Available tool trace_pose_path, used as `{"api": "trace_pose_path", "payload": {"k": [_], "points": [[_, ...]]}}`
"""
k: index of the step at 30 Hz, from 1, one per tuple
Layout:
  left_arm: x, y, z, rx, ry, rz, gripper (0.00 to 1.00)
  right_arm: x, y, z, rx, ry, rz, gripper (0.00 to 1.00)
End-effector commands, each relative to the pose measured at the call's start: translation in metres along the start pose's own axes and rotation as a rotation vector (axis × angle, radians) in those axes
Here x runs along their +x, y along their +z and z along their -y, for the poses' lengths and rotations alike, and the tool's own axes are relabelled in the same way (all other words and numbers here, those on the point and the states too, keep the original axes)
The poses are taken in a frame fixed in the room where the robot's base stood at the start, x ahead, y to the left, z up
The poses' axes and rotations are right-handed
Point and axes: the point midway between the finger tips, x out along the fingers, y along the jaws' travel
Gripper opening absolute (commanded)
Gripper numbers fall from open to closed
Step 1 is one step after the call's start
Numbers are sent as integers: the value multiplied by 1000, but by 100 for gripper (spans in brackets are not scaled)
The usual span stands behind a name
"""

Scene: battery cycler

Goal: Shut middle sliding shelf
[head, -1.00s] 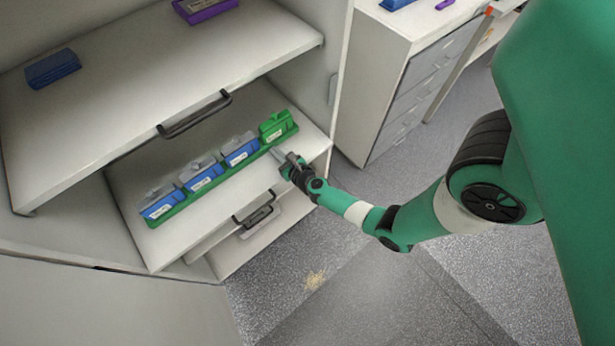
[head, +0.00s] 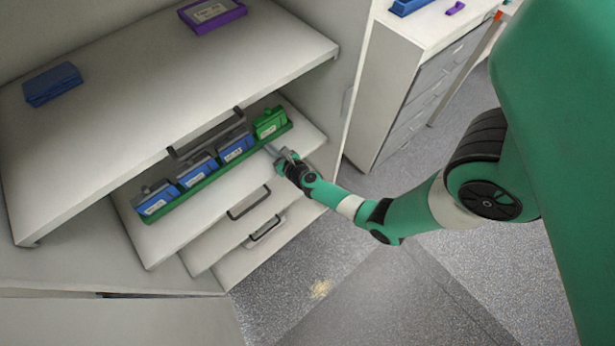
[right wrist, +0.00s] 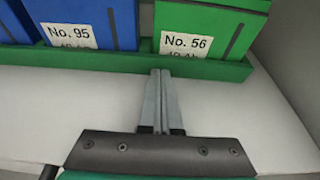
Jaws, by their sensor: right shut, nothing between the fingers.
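The middle sliding shelf (head: 200,219) is partly pulled out below the top shelf, with a black handle (head: 248,202) on its front. On it lies a long green tray (head: 200,188) holding several blue battery boxes (head: 197,172) and a green box (head: 270,123) at the right end. My right gripper (head: 271,150) is shut and empty above the shelf at the tray's right part. In the right wrist view its fingertips (right wrist: 160,76) meet the tray's front wall below the box labelled No. 56; contact looks likely. My left gripper is not in view.
The top shelf (head: 130,120) overhangs the rear of the middle shelf and carries a blue box (head: 53,84) and a purple box (head: 212,13). A lower shelf with another handle (head: 265,229) sits beneath. A drawer cabinet (head: 385,85) stands right. Floor in front is clear.

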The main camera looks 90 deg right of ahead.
Motion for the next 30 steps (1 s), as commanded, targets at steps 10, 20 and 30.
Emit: {"api": "trace_pose_path", "payload": {"k": [10,20,30], "points": [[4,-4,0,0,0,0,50,-11,2,0,1,0,1,0],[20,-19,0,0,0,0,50,-87,0,-1,-1,3,-4,0],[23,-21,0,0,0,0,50,-121,-3,0,1,0,-2,0]]}}
